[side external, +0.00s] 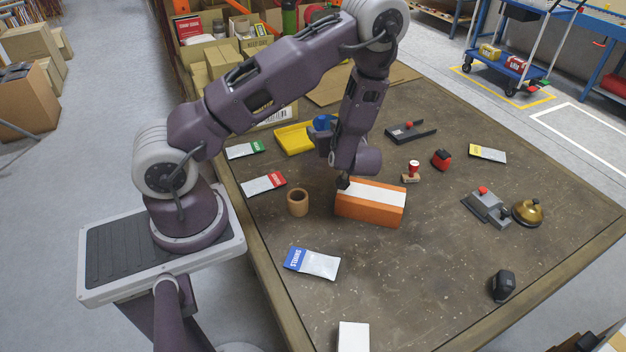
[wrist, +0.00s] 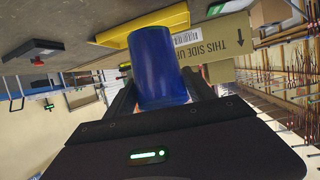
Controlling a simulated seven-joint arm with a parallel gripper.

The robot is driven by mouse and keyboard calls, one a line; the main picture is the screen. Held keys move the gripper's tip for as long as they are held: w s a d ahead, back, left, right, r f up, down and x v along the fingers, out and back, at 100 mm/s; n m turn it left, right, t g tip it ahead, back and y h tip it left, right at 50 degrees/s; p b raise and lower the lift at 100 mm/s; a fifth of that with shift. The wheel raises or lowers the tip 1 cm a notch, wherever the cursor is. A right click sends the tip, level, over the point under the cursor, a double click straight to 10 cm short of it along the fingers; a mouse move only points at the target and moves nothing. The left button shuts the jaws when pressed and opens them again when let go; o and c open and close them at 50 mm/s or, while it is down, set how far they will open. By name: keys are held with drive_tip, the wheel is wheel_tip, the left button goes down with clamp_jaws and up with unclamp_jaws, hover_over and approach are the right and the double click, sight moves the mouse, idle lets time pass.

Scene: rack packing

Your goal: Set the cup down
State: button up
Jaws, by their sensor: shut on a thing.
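A blue cup (wrist: 155,62) is held between the two dark fingers of my gripper (wrist: 162,98), which are shut on it. In the side external view only part of the blue cup (side external: 324,122) shows, beside the wrist near the yellow tray (side external: 294,138); the rest is hidden by my gripper (side external: 323,135). My gripper points away from the side camera, over the far left part of the table. Whether the cup touches the table cannot be told.
On the table (side external: 400,270), an orange and white box (side external: 370,204) and a tan round container (side external: 298,202) stand near my wrist. Colored pouches, a wooden stamp (side external: 412,171) and a brass bell (side external: 528,211) lie around. The near right part of the table is mostly clear. Cardboard boxes stand behind.

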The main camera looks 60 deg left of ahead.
drive_tip(key=shift+n+g, duration=0.7)
drive_tip(key=shift+g, duration=0.1)
drive_tip(key=s+f, duration=0.1)
drive_tip(key=f, duration=0.1)
drive_tip(key=s+f, duration=0.1)
drive_tip(key=f, duration=0.2)
drive_tip(key=s+f, duration=0.2)
drive_tip(key=f, duration=0.1)
drive_tip(key=shift+a+f, duration=0.1)
drive_tip(key=shift+f, duration=0.15)
drive_tip(key=shift+f, duration=0.1)
drive_tip(key=o, duration=1.3)
drive_tip(key=shift+o, duration=0.2)
